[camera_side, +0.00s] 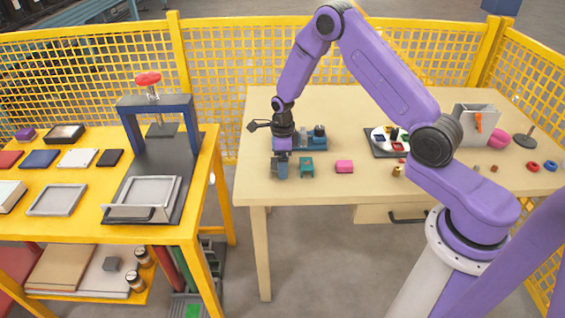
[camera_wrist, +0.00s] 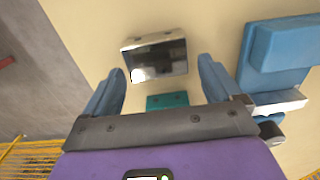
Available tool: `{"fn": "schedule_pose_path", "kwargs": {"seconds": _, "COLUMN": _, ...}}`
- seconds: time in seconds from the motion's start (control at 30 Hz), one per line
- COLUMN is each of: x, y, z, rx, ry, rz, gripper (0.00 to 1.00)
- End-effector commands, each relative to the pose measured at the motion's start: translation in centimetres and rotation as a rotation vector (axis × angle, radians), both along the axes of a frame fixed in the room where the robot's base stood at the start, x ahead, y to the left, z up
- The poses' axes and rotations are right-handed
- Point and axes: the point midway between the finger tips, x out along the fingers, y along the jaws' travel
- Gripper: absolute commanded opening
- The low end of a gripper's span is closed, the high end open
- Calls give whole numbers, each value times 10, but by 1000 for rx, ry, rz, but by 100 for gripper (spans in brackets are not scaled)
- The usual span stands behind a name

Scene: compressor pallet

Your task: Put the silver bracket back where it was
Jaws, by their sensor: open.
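The silver bracket (camera_wrist: 155,57) shows in the wrist view as a shiny box-like piece with a pale rim and a dark, reflective face. It lies on the tan tabletop (camera_wrist: 205,25), just ahead of my gripper and roughly centred between its fingers. My gripper (camera_wrist: 160,88) is open with blue fingers, and a gap shows between each finger and the bracket. In the side view my gripper (camera_side: 281,170) is low over the table's left part. I cannot make out the bracket there; the gripper may hide it.
A teal piece (camera_wrist: 167,101) shows between the fingers, partly covered by my gripper. A blue block-like part (camera_wrist: 275,50) stands close to the right finger. The front middle is clear.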

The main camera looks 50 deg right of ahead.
Motion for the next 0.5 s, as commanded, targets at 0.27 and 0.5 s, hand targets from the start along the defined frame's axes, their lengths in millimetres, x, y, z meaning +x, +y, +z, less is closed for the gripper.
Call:
{"fn": "schedule_pose_path", "kwargs": {"seconds": 0.27, "x": 1, "y": 0, "z": 47, "rx": 1, "ry": -5, "rz": 0, "gripper": 91}}
{"fn": "schedule_pose_path", "kwargs": {"seconds": 0.5, "x": 0, "y": 1, "z": 89, "rx": 0, "ry": -4, "rz": 0, "gripper": 91}}
